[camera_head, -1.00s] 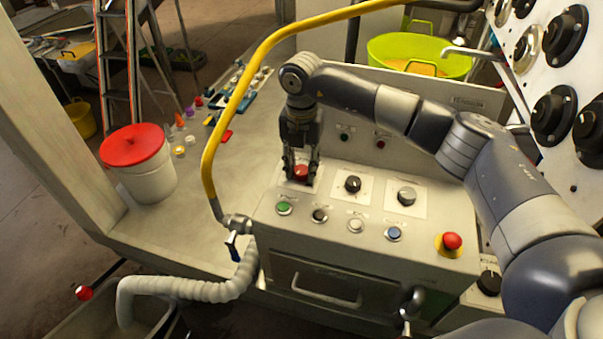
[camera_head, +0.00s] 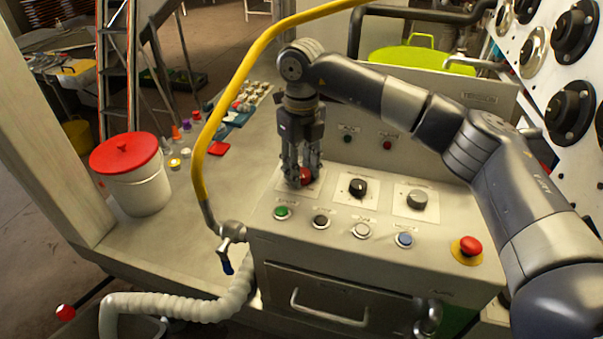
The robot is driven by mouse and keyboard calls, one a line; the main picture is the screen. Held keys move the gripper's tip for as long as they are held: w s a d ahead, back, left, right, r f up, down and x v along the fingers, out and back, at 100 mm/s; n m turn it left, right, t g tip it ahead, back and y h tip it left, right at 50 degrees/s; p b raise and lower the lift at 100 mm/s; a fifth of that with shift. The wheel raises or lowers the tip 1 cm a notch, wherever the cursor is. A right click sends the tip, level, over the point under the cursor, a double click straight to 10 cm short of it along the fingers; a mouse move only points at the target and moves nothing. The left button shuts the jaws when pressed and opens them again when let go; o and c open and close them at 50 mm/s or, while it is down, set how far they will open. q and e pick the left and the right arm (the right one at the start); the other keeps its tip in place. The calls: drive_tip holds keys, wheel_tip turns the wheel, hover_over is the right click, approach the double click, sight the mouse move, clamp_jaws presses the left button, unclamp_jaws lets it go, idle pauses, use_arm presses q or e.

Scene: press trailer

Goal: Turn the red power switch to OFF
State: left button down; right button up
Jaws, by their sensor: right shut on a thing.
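The red power switch (camera_head: 306,176) sits at the left end of the upper knob row on the grey control panel (camera_head: 330,252). My right gripper (camera_head: 301,178) points down over it from above, its fingers shut on the switch. The fingers hide part of the switch, so its pointer and labels cannot be read. My left gripper is not in view.
A black knob (camera_head: 357,187) and a grey knob (camera_head: 417,199) stand to the right of the switch. Several push buttons line the front, with a red mushroom button (camera_head: 467,247) at right. A yellow pipe (camera_head: 228,88) arches close by on the left.

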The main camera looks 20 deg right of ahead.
sight(302, 172)
drive_tip(key=shift+w+n+b, duration=0.1)
drive_tip(key=shift+n+b, duration=0.35)
drive_tip(key=shift+n, duration=0.75)
drive_tip(key=shift+r, duration=0.1)
drive_tip(key=o, duration=1.1)
wheel_tip(302, 172, up, 12)
drive_tip(key=shift+f, duration=0.1)
